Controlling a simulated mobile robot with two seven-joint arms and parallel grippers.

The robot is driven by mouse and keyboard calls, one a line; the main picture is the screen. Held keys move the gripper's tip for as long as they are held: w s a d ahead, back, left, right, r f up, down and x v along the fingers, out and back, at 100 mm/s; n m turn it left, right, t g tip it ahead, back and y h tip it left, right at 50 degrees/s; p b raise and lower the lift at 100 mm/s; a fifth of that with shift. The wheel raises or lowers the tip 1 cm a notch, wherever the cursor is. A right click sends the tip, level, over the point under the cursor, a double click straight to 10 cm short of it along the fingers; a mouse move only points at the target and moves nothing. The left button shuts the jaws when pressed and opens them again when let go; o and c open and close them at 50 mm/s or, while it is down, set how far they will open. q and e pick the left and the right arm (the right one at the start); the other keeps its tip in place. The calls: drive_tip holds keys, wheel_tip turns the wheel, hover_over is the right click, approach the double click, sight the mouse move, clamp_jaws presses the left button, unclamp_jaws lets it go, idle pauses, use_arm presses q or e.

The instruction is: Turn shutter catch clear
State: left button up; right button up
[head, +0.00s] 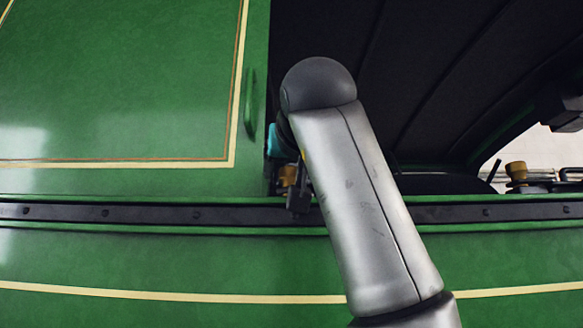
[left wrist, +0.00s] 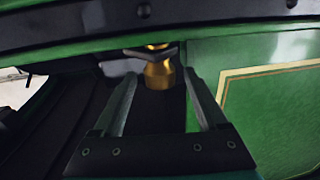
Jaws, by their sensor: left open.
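The shutter is the green panel (head: 120,80) with cream and brown lining at the left of the head view; part of it (left wrist: 265,95) shows at the right of the left wrist view. A brass fitting (left wrist: 158,72) with a flat dark piece across it, apparently the catch, is below the green edge in the left wrist view. My left gripper (left wrist: 160,80) is open, its fingers on either side of the fitting with gaps visible. In the head view, the brass (head: 287,178) shows beside my left gripper (head: 298,200), mostly hidden by my arm. My right gripper is not in view.
A dark riveted rail (head: 110,213) crosses the green side below the shutter. A green handle (head: 250,100) stands at the shutter's right edge. The dark cab interior (head: 440,90) opens to the right, with brass fittings (head: 516,172) at the far right.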

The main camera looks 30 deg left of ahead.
use_arm(q)
clamp_jaws()
idle(0.4)
drive_tip(key=shift+s+a+m+t+h, duration=0.1)
drive_tip(key=shift+m+t+h, duration=0.3)
drive_tip(key=shift+h, duration=0.1)
drive_tip(key=m+h, duration=0.1)
drive_tip(key=m+t+h+b, duration=0.1)
drive_tip(key=shift+s+a+t+h, duration=0.1)
drive_tip(key=shift+a+t+h, duration=0.05)
drive_tip(key=shift+t+h, duration=0.2)
drive_tip(key=m+h, duration=0.1)
drive_tip(key=h, duration=0.1)
drive_tip(key=m+t+h+b, duration=0.1)
drive_tip(key=h, duration=0.1)
drive_tip(key=shift+a+m+b, duration=0.2)
drive_tip(key=shift+m+b, duration=0.1)
drive_tip(key=m+h, duration=0.1)
drive_tip(key=h, duration=0.1)
drive_tip(key=m+h, duration=0.1)
drive_tip(key=h, duration=0.1)
drive_tip(key=shift+a+m+t+b, duration=0.15)
drive_tip(key=shift+m+t+b, duration=0.1)
drive_tip(key=shift+m+b, duration=0.1)
drive_tip(key=shift+a+m+h, duration=0.1)
drive_tip(key=shift+m+h, duration=1.05)
drive_tip(key=shift+h, duration=0.7)
